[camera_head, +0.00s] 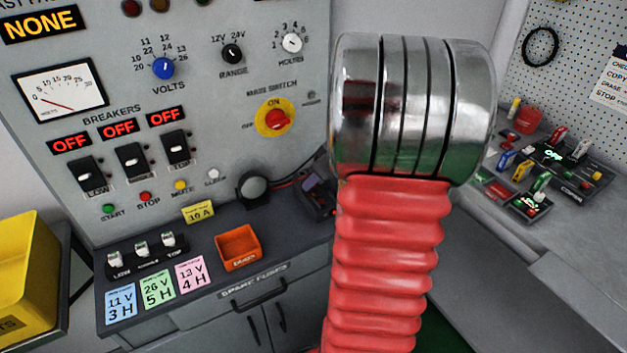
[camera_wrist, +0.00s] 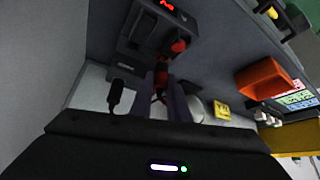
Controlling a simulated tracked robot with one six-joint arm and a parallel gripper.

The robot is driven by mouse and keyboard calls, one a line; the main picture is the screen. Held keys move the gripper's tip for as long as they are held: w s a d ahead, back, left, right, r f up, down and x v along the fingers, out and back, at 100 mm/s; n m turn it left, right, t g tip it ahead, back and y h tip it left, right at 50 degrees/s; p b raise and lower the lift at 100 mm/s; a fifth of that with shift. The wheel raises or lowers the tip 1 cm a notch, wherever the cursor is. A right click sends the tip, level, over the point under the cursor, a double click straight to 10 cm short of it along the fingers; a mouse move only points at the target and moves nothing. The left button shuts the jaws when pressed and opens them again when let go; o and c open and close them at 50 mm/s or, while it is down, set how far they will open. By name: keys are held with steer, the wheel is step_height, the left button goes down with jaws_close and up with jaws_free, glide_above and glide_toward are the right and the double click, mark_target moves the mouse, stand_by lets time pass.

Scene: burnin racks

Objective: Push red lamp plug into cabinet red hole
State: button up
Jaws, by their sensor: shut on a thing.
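In the wrist view my gripper (camera_wrist: 161,98) is shut on a small red and dark piece, which looks like the red lamp plug (camera_wrist: 161,75). The fingers hide part of it. Just beyond the fingers is a dark grey unit (camera_wrist: 135,38) with a red-lit display and a red spot (camera_wrist: 178,46). I cannot tell whether that spot is the red hole, or whether the plug touches it. In the head view my gripper (camera_head: 318,198) shows only partly at the cabinet's (camera_head: 225,100) lower right, behind my red arm. The plug is not clear there.
An orange tray (camera_head: 238,248) and coloured cards (camera_head: 158,288) lie on the cabinet ledge. A round grey knob-like part (camera_head: 253,187) sticks out left of my gripper. A yellow bin (camera_head: 25,275) stands at the left. A bench (camera_head: 545,235) with several small parts is at the right.

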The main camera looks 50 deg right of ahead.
steer(key=shift+r, duration=0.25)
steer(key=shift+r, duration=0.65)
steer(key=shift+r, duration=0.1)
